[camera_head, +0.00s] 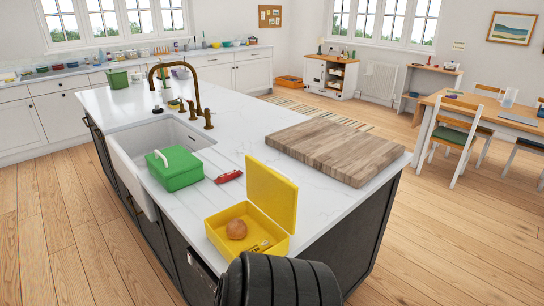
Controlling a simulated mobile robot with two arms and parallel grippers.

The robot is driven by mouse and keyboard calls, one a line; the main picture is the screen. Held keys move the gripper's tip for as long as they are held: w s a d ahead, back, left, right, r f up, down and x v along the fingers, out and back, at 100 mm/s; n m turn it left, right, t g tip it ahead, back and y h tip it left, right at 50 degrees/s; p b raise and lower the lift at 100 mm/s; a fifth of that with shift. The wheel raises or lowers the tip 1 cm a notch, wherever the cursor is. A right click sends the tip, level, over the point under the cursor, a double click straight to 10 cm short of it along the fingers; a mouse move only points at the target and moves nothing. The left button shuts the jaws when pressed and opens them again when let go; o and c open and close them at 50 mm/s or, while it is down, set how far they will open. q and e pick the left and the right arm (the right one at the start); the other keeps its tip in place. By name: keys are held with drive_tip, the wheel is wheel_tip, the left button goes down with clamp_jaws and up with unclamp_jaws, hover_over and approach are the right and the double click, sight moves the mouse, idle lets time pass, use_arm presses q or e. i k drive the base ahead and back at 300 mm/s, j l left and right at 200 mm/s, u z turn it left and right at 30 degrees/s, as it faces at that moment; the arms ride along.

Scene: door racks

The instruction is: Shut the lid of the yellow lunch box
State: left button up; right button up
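The yellow lunch box (218,241) sits on the white counter near its front edge. Its lid (271,196) is open and stands roughly upright on the right side of the box. A round brown item, like a bread roll (237,229), lies inside. A small item with dark marks (260,246) lies beside it, too small to make out. A black rounded part of my own body at the bottom of the head view stands in front of the box's near right corner and hides some of it. Neither gripper shows.
A green lidded box (182,176) and a red item (228,176) lie left of and behind the lunch box. A large wooden board (338,152) lies behind the lid to the right. The sink (128,148) and brass tap (197,97) are farther left. Bare counter surrounds the box.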

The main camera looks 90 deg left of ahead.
sight(274, 192)
drive_tip(key=i+j+u, duration=0.15)
drive_tip(key=u, duration=0.3)
drive_tip(key=i+u, duration=0.3)
drive_tip(key=u, duration=0.15)
drive_tip(key=i+u, duration=0.2)
drive_tip(key=u, duration=0.2)
drive_tip(key=i+l+u, duration=0.1)
drive_tip(key=u, duration=0.35)
drive_tip(key=i+l+u, duration=0.2)
drive_tip(key=u, duration=0.25)
drive_tip(key=i+l+u, duration=0.3)
drive_tip(key=u, duration=0.15)
